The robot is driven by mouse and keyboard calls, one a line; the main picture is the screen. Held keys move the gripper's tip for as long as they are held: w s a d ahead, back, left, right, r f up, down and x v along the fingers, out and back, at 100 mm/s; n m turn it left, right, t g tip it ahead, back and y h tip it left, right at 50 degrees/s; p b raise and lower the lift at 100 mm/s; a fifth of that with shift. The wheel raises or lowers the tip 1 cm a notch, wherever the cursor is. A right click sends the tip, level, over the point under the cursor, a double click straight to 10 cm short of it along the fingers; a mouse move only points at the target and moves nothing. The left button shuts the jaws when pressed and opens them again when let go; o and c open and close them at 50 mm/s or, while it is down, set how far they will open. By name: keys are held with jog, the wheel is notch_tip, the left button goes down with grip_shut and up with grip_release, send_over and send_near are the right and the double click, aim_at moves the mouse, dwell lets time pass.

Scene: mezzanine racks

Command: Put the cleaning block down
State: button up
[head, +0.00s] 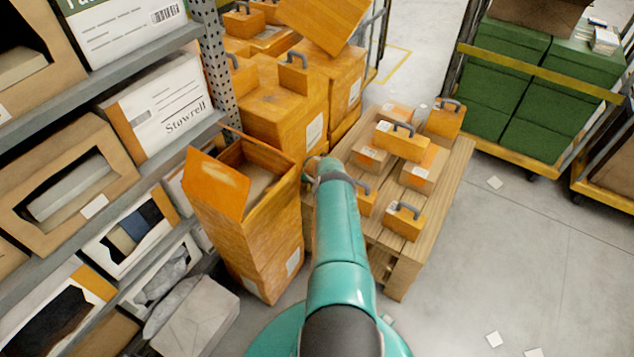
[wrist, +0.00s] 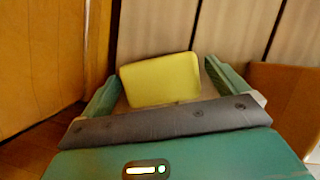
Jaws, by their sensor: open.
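The cleaning block, a plain yellow-green block (wrist: 160,80), shows in the wrist view between the two teal fingers of my gripper (wrist: 161,77). The fingers are open, one on each side of the block, with a narrow gap visible at each side. Pale wooden slats (wrist: 152,30) lie behind the block. It looks set against them, but I cannot tell for sure that it rests there. In the head view my arm reaches to the left side of a wooden pallet stand (head: 455,165). My gripper and the block are hidden there behind the arm.
Orange handled boxes (head: 405,220) and cartons crowd the pallet stand. A tall open orange box (head: 270,235) stands close left of my arm, beside a loaded rack (head: 150,60). A cart of green boxes (head: 505,90) is at back right. Floor at right is mostly clear, with paper scraps.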

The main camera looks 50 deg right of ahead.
jog(key=shift+r, duration=0.55)
jog(key=v, duration=1.1)
jog(key=shift+a, duration=0.2)
jog(key=shift+s, duration=0.2)
